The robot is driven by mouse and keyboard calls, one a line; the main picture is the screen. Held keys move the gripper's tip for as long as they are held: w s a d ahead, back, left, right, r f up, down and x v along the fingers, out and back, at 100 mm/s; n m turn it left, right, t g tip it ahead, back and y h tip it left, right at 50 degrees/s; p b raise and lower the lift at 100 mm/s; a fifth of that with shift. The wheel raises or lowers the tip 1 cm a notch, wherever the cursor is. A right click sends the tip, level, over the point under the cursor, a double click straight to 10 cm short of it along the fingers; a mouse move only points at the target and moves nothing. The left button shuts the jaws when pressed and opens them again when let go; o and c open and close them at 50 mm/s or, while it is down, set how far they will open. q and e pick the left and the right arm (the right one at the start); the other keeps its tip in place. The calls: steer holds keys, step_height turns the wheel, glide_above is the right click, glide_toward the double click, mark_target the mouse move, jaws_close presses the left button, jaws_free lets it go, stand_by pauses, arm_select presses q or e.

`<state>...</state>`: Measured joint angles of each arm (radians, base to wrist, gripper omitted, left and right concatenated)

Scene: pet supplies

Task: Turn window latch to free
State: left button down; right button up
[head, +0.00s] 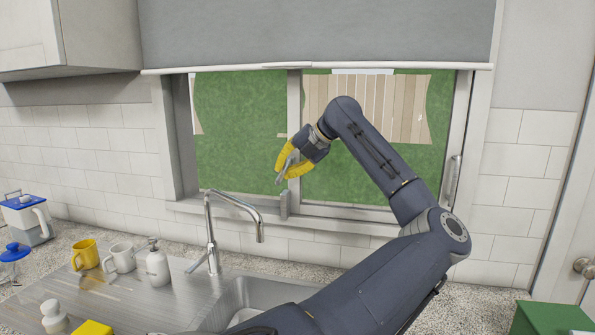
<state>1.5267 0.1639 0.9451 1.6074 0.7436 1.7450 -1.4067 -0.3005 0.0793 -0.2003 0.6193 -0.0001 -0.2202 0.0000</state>
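The sliding window (294,110) is behind the sink, with a light upright frame bar in its middle. A small grey block (284,205) sits at the foot of this bar. I cannot tell whether it is the latch. A slim handle (453,180) is on the right frame.
A tall faucet (210,225) stands in front of the window, below and left of my gripper. A soap bottle (157,268), a white mug (121,258) and a yellow mug (85,255) stand left of it. A grey blind (315,35) hangs above.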

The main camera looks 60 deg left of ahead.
arm_select(q)
steer(key=shift+w+r, duration=0.1)
steer(key=shift+r, duration=0.3)
steer(key=c, duration=1.6)
jaws_free()
steer(key=shift+d, duration=0.15)
steer(key=shift+o, duration=1)
steer(key=shift+f, duration=0.15)
steer(key=v, duration=1.2)
steer(key=shift+f, duration=0.1)
